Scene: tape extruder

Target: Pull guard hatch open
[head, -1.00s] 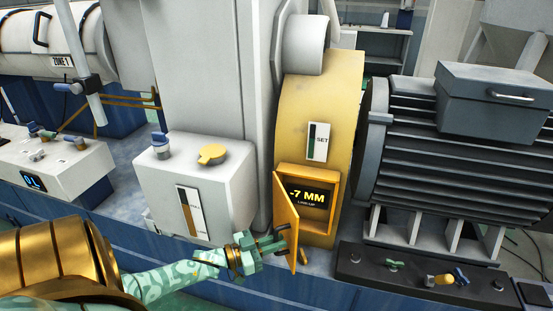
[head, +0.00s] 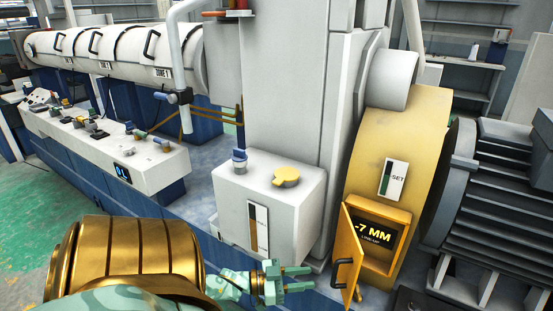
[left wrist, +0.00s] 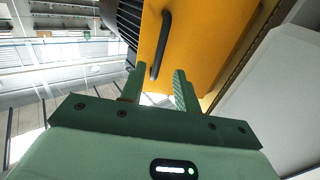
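The guard hatch (head: 352,254) is a small yellow door on the yellow housing (head: 398,135). It stands ajar, swung out on its left side, and a lit "-7 MM" display (head: 373,232) shows in the recess behind it. Its black bar handle (head: 341,273) is on the door's outer face. My left gripper (head: 298,279) is open and empty, a short gap left of the handle. In the left wrist view, the handle (left wrist: 162,42) lies ahead of the open left gripper (left wrist: 157,72), its lower end between the fingertips in the picture. My right gripper is not in view.
A white box (head: 265,205) with a yellow knob stands left of the hatch. A dark finned motor (head: 490,190) is at the right. A control console (head: 110,150) runs along the left. Open green floor (head: 30,215) shows at far left.

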